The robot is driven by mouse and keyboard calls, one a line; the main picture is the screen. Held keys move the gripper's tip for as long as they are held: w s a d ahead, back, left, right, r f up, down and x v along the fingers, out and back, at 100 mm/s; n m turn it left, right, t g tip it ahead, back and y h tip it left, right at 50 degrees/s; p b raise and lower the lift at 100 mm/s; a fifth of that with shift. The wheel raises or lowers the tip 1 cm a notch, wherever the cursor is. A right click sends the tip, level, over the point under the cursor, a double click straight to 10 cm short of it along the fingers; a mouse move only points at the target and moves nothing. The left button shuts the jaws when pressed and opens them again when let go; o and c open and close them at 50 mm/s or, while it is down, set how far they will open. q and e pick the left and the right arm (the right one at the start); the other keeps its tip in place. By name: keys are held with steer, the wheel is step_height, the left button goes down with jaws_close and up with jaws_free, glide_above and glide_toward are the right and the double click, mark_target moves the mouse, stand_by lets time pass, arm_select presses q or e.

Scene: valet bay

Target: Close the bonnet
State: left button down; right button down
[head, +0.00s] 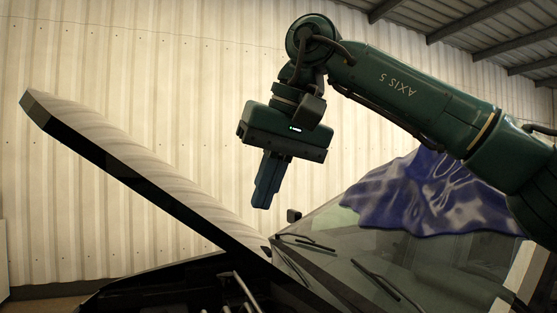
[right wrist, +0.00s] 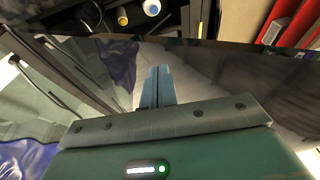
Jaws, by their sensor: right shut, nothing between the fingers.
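The bonnet (head: 140,165) stands raised in the head view, tilted up to the left from its hinge end near the windscreen. Its upper side is glossy and reflects the wall. My right gripper (head: 266,196) hangs fingers-down above the bonnet's lower, windscreen end, apart from it in the head view. Its fingers are together with nothing between them. In the right wrist view, the shut fingers (right wrist: 156,86) point toward the glossy bonnet surface (right wrist: 215,75); whether they touch it I cannot tell. My left gripper is out of view.
The windscreen (head: 340,240) with its wipers (head: 385,285) lies to the right of the bonnet. A blue cloth (head: 425,195) drapes over the car's roof edge. The dark engine bay (head: 190,290) is open below the bonnet. A corrugated wall (head: 120,60) stands behind.

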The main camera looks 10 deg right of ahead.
mark_target(238, 240)
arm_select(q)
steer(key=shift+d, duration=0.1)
arm_select(e)
steer(key=shift+a+f, duration=0.65)
steer(key=shift+f, duration=0.25)
steer(key=shift+a+f, duration=0.65)
steer(key=shift+f, duration=0.2)
